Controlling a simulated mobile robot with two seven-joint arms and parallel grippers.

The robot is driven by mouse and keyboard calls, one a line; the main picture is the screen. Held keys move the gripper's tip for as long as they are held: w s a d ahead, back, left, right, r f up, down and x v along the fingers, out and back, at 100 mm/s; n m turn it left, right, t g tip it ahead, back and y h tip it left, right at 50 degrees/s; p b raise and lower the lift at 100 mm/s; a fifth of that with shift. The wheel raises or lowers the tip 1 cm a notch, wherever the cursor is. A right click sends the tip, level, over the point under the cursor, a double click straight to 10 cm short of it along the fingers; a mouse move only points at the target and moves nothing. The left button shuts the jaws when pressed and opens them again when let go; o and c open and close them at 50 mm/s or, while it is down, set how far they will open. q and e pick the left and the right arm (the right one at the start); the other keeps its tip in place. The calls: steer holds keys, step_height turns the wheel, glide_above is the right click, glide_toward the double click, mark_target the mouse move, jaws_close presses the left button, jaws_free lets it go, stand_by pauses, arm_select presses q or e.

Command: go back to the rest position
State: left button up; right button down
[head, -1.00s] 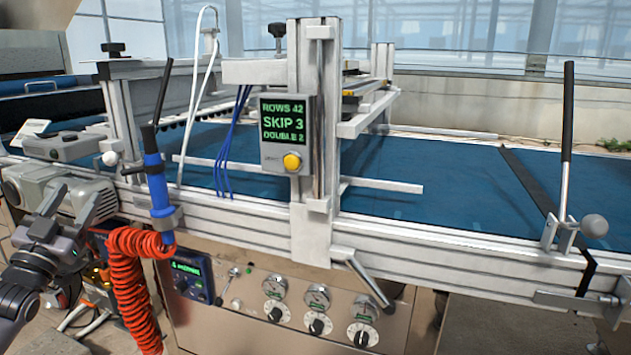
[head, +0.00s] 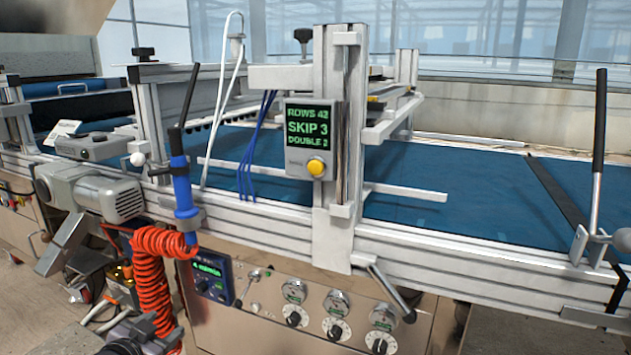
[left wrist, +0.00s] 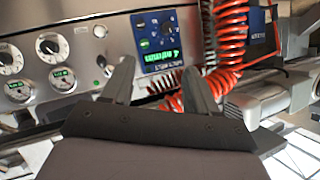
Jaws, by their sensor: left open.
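My left gripper (head: 150,332) is at the bottom left of the head view, low in front of the seeder's panel, mostly cut off by the frame edge. In the left wrist view its two fingers (left wrist: 157,82) stand apart with nothing visible between them. Beyond them are the blue controller (left wrist: 160,42) with a green display and the coiled orange hose (left wrist: 228,45). Whether the fingers touch anything is hard to tell, but they look clear of the panel. My right gripper is in neither view.
The tray seeder's rail (head: 270,215) runs across the head view, with a display box (head: 312,140) on its post. The orange hose (head: 155,270) hangs close to my left gripper. A lever (head: 597,150) stands at right. Dials (head: 293,315) line the front panel.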

arm_select(q)
steer(key=s+d+f+g+h, duration=0.1)
steer(key=s+d+f+h, duration=0.35)
steer(key=s+d, duration=0.85)
steer(key=s+d+r+n+g+h, duration=0.1)
steer(key=s+d+r+n, duration=0.1)
steer(key=s+d, duration=0.75)
steer(key=s+a+r+y+p, duration=0.1)
steer(key=a+r+p, duration=0.2)
steer(key=p, duration=0.6)
steer(key=s+a+r+y+p, duration=0.1)
steer(key=s+a+r+p, duration=0.1)
steer(key=r+p, duration=0.5)
steer(key=s+a+r+g+y+p, duration=0.1)
steer(key=a+r+p, duration=0.2)
steer(key=p, duration=1)
steer(key=shift+s+a+r, duration=0.25)
steer(key=shift+a+r, duration=0.05)
steer(key=shift+r, duration=0.6)
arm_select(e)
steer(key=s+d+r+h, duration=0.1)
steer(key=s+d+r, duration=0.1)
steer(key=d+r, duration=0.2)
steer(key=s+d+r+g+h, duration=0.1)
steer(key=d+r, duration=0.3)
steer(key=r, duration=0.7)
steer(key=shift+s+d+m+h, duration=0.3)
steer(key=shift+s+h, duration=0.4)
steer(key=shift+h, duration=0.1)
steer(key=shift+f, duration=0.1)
